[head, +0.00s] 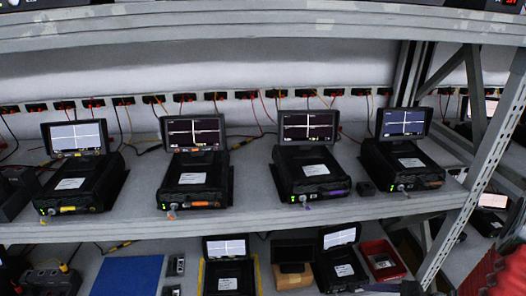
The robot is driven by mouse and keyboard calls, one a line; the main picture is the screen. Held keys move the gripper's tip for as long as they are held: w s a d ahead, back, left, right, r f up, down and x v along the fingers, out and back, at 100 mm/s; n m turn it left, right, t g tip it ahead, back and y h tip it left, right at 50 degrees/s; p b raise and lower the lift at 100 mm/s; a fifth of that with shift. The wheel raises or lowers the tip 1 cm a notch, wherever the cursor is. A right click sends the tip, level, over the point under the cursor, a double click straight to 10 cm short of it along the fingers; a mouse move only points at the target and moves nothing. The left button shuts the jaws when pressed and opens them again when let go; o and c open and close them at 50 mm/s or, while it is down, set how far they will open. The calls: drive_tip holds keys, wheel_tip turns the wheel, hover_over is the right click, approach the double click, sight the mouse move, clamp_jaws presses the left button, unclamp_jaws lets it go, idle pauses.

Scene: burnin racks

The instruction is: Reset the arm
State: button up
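The middle shelf (270,212) of a grey metal rack holds several black devices with raised screens. One with a yellow tag (78,182) stands at the left. One with an orange tag (196,178) stands right of it. One with a purple tag (311,170) is right of centre. Another device (405,162) stands at the right end. All their screens are lit.
A lower shelf holds a blue mat (127,276), a device on a yellow-edged base (228,275), another device (340,262) and a red tray (383,260). An upper shelf edge (260,25) crosses the top. A perforated post (478,165) stands at the right. Wired sockets line the back.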

drive_tip(key=s+a+r+n+h, duration=0.3)
drive_tip(key=a+r+n, duration=0.3)
drive_tip(key=r, duration=0.4)
drive_tip(key=s+a+r+n+h, duration=0.3)
drive_tip(key=s+a+r+n, duration=0.2)
drive_tip(key=r+n, duration=0.4)
drive_tip(key=s+a+r+n+h, duration=0.2)
drive_tip(key=s+a+r+n, duration=0.2)
drive_tip(key=a+r+n, duration=0.3)
wheel_tip(320, 180, up, 6)
drive_tip(key=shift+a+f+g+h, duration=0.15)
drive_tip(key=shift+a+g+h, duration=0.15)
drive_tip(key=shift+g+h, duration=0.1)
